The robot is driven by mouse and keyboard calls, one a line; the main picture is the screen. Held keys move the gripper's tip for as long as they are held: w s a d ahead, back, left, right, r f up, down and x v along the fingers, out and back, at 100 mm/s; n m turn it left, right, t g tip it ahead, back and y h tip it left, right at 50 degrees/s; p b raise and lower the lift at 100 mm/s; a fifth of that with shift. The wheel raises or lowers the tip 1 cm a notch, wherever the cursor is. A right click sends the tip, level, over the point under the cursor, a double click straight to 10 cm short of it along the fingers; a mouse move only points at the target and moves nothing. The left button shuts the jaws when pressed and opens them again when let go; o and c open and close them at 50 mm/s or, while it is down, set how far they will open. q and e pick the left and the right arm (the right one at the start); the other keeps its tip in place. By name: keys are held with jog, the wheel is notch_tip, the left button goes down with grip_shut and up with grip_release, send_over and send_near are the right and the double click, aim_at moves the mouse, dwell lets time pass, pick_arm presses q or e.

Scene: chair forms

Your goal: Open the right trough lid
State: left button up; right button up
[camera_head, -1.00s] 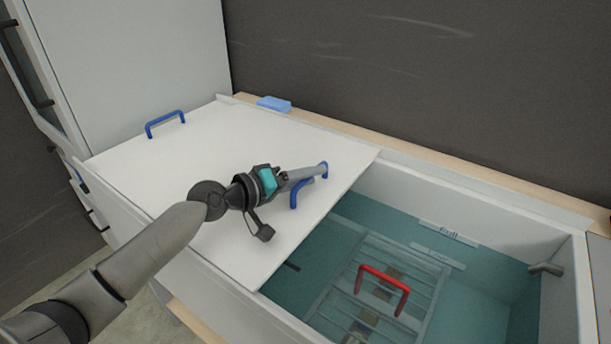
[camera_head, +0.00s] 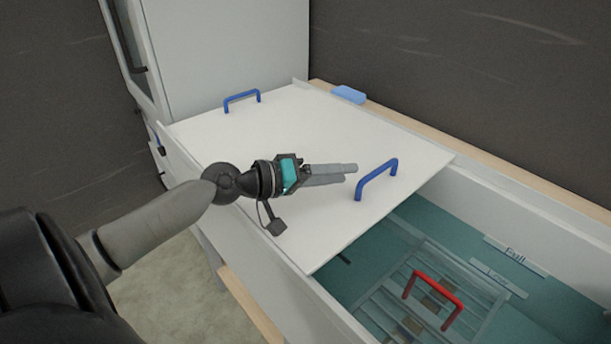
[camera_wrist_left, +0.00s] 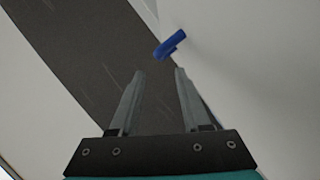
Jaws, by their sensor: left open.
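A flat white trough lid (camera_head: 300,140) covers the left part of the trough (camera_head: 485,215), and the right part is uncovered. The lid has two blue handles, one at its left (camera_head: 242,97) and one near its right edge (camera_head: 377,178). My left gripper (camera_head: 352,170) is open and empty over the lid, its fingertips just left of the right-hand blue handle and apart from it. In the left wrist view, a blue handle (camera_wrist_left: 171,45) shows beyond the parted fingers (camera_wrist_left: 157,78). My right gripper is not in view.
Inside the open part are teal walls, a rack and a red handle (camera_head: 434,295). A light blue block (camera_head: 348,94) lies on the back ledge against a dark wall. A tall grey cabinet (camera_head: 225,50) stands behind the lid's left end.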

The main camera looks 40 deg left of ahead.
aim_at(304, 206)
pick_arm(q)
jog(key=shift+f+v, duration=0.15)
jog(key=shift+v, duration=1.45)
jog(key=shift+f+v, duration=0.2)
jog(key=shift+v, duration=1.35)
jog(key=shift+a, duration=0.15)
